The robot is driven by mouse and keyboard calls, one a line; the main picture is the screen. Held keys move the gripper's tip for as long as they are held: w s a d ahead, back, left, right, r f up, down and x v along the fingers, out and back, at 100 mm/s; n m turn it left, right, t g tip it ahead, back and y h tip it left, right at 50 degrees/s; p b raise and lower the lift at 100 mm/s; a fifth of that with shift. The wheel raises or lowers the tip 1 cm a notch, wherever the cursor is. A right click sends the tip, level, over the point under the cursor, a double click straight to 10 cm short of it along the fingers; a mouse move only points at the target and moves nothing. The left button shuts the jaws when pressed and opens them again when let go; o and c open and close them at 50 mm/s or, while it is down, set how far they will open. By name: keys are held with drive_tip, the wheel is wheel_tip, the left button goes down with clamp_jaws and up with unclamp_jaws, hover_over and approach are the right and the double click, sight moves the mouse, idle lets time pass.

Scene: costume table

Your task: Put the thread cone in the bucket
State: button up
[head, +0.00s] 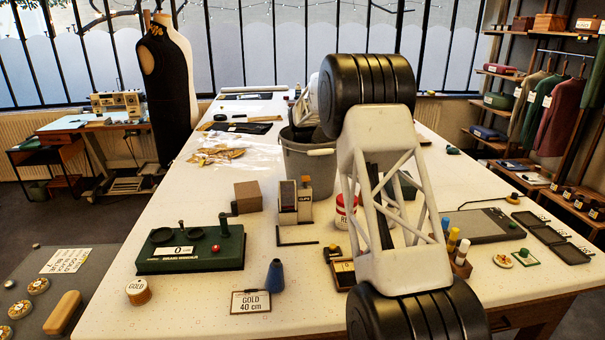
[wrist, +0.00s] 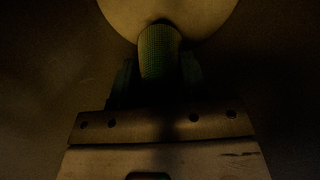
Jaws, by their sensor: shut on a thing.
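A grey bucket (head: 305,165) with a light handle stands on the table, partly behind my arm. My gripper is hidden in the head view, where my arm reaches to the bucket's mouth. In the dim wrist view my gripper (wrist: 160,75) is shut on a rounded, finely textured greenish thread cone (wrist: 159,52). A pale curved surface (wrist: 165,12) lies just beyond the cone's end; I cannot tell whether they touch. Dark surroundings fill the sides of that view. A blue cone-shaped thing (head: 275,276) stands upright at the table's front.
A green device (head: 190,248), a brown block (head: 248,196) and a "GOLD 40 cm" card (head: 251,301) stand left of my arm. A red-and-white tin (head: 346,211) is close beside it. A dark tablet (head: 480,225) lies right.

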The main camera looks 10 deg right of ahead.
drive_tip(key=shift+f, duration=1.95)
drive_tip(key=shift+f, duration=0.15)
drive_tip(key=o, duration=1)
wheel_tip(320, 180, up, 12)
drive_tip(key=shift+r, duration=0.15)
drive_tip(key=shift+r, duration=0.1)
